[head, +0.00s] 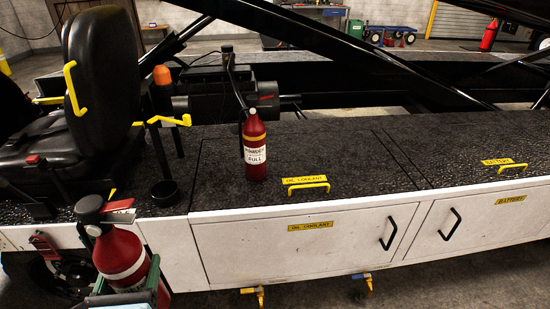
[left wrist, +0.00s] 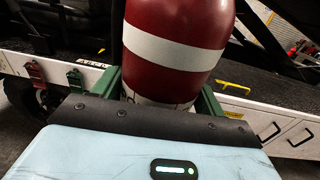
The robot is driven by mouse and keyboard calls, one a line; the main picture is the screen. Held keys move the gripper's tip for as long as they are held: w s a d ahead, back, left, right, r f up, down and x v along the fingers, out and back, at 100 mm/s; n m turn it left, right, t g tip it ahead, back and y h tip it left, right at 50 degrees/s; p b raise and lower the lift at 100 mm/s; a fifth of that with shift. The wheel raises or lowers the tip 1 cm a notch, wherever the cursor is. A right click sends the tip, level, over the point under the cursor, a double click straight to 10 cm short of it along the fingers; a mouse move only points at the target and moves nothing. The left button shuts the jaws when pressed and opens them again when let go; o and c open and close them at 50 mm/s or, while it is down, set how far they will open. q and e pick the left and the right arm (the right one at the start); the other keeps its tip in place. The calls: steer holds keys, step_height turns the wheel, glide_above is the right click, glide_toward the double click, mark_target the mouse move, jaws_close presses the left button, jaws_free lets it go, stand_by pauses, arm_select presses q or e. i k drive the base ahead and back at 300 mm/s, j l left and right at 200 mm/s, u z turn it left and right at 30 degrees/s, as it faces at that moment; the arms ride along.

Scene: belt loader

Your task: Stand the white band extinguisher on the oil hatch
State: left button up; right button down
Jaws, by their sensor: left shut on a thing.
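The white band extinguisher (head: 120,256) is red with a white band and a black valve head. My left gripper (head: 132,287) is shut on its lower body at the lower left, in front of the white side panel. In the left wrist view the extinguisher (left wrist: 178,50) stands between the green fingers, roughly upright with a slight tilt; its top is cut off. The oil hatch (head: 345,165) is a black textured deck panel with a yellow handle and an "OIL COOLANT" label. My right gripper is not in view.
Another red extinguisher (head: 255,150), with a yellow band and white label, stands at the hatch's left part. The battery hatch (head: 465,155) lies to the right. A black seat (head: 100,75) and an orange-topped post (head: 162,76) are left. Black beams cross behind. The hatch's middle is clear.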

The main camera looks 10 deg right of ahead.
mark_target(358, 160)
steer(key=i+l+z, duration=0.35)
steer(key=l, duration=0.35)
steer(key=i+l+z, duration=0.4)
steer(key=i+l, duration=0.15)
steer(key=i+l+z, duration=0.35)
steer(key=i, duration=0.3)
